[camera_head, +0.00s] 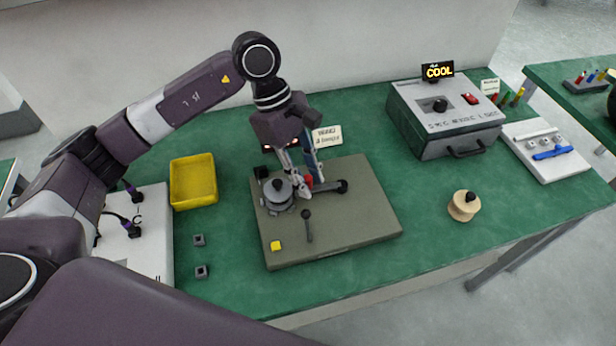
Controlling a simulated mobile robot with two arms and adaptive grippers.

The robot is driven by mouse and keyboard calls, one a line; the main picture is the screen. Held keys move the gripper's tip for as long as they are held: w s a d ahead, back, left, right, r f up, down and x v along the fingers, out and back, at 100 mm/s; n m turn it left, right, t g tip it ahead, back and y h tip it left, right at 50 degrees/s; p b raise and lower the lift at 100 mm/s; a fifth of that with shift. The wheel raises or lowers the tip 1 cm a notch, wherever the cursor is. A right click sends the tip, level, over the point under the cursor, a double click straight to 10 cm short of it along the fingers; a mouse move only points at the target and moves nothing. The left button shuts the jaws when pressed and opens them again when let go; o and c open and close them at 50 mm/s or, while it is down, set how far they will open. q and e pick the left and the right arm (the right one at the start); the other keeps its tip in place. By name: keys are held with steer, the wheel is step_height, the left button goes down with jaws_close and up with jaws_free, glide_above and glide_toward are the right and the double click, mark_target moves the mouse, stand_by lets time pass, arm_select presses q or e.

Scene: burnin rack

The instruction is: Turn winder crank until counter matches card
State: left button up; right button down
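The winder stands on a grey-green base board (355,225) on the green bench. It has a round grey drum (278,196) with a black knob on top, and a dark arm reaches right to a black round end (342,186). A small red part (309,181) shows between them. My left gripper (306,186) points down over the middle of the winder, close to the red part. Whether its fingers touch or hold anything is unclear. A white card (328,136) with small print stands behind the board. I cannot make out a counter reading. My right gripper is not in view.
A black-knobbed lever (307,222) and a yellow block (275,245) are on the board. A yellow bin (193,182) and two small grey blocks stand left. A grey box (445,118) with a lit "COOL" sign and a wooden spool (464,206) are right. The bench front is mostly clear.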

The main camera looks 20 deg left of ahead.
arm_select(q)
steer(key=shift+o, duration=0.4)
steer(key=v, duration=1.2)
